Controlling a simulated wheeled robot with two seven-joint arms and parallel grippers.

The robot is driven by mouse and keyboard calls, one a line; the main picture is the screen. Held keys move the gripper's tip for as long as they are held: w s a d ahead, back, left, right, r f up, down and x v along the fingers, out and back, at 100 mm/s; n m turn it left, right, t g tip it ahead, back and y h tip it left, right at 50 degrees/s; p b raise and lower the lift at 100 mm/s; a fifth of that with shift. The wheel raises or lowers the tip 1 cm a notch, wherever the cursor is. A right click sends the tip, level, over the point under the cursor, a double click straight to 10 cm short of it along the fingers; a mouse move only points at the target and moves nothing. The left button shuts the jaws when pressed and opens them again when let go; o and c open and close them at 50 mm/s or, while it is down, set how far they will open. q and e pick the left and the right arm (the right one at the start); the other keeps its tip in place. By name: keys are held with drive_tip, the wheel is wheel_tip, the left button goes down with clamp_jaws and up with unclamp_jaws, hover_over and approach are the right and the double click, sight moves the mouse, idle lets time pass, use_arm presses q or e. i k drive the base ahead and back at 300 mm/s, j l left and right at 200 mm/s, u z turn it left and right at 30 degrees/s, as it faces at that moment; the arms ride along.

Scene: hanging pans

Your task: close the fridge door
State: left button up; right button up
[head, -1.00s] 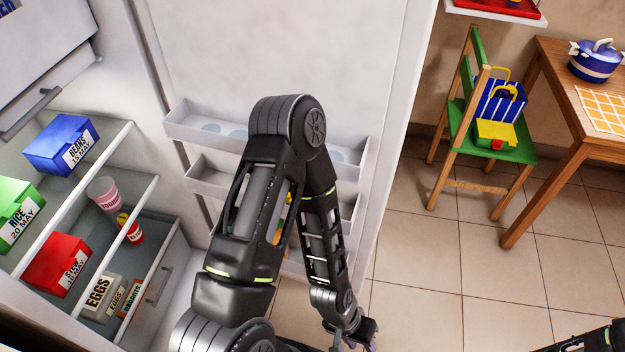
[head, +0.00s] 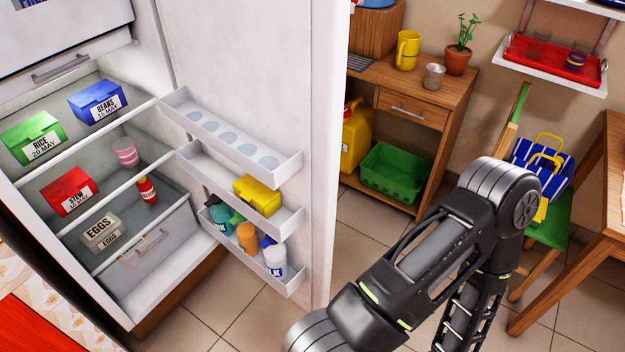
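The white fridge door (head: 235,70) stands open in the head view, its inner face toward me. Its racks (head: 240,140) hold a yellow box (head: 257,195) and several bottles. The fridge body is open at the left, with its shelves (head: 60,145) showing. Neither gripper shows; the arm's lower end runs out of the frame.
A wooden side table (head: 425,95) with a yellow mug (head: 407,50) and a plant (head: 460,50) stands behind the door. A green crate (head: 397,173) is beneath it. A green chair (head: 548,228) and wooden table (head: 612,190) are at the right. Tiled floor (head: 250,325) is clear below the door.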

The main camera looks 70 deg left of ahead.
sight(260, 92)
drive_tip(key=i+l+u, duration=0.1)
drive_tip(key=i+u, duration=0.25)
drive_tip(key=i+l+u, duration=0.4)
drive_tip(key=i, duration=0.15)
drive_tip(key=i+u, duration=0.15)
drive_tip(key=u, duration=0.3)
drive_tip(key=i+j+u, duration=0.1)
drive_tip(key=u, duration=0.35)
drive_tip(key=i+l+u, duration=0.1)
drive_tip(key=u, duration=0.35)
drive_tip(key=i+l+u, duration=0.1)
drive_tip(key=i+u, duration=0.15)
drive_tip(key=u, duration=0.2)
drive_tip(key=i+l+u, duration=0.15)
drive_tip(key=u, duration=0.3)
drive_tip(key=i+l+u, duration=0.15)
drive_tip(key=u, duration=0.3)
drive_tip(key=i+l+u, duration=0.3)
drive_tip(key=u, duration=0.15)
drive_tip(key=i+l+u, duration=0.2)
drive_tip(key=l+u, duration=0.25)
drive_tip(key=i+l+u, duration=0.1)
drive_tip(key=l+u, duration=0.15)
drive_tip(key=u, duration=0.15)
